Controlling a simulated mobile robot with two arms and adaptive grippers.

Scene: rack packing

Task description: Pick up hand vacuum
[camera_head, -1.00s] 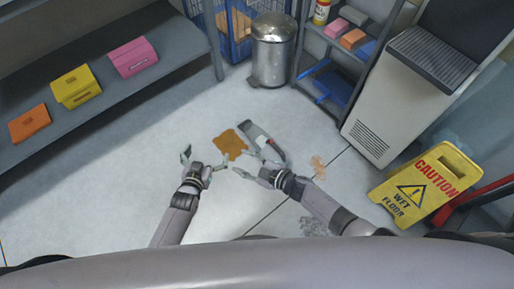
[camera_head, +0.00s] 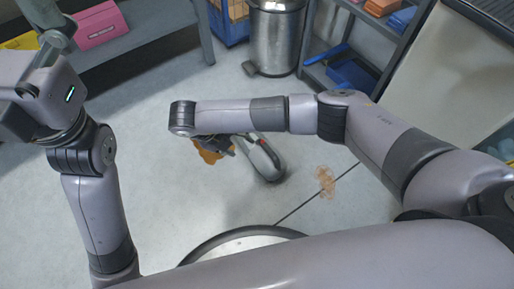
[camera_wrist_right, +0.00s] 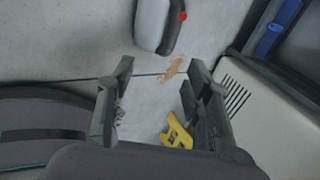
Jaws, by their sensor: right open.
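My right gripper (camera_wrist_right: 160,78) is open and empty, apart from the vacuum. In the head view the right gripper is mostly hidden under its wrist. My left gripper (camera_head: 48,18) shows only in part at the top left, and its jaws are unclear.
A grey shelf (camera_head: 150,38) with a pink box (camera_head: 101,25) stands at upper left. A metal bin (camera_head: 275,40) and a rack with a blue tray (camera_head: 352,74) stand at the back. A yellow sign (camera_wrist_right: 178,132) shows in the right wrist view. Floor around the vacuum is mostly clear.

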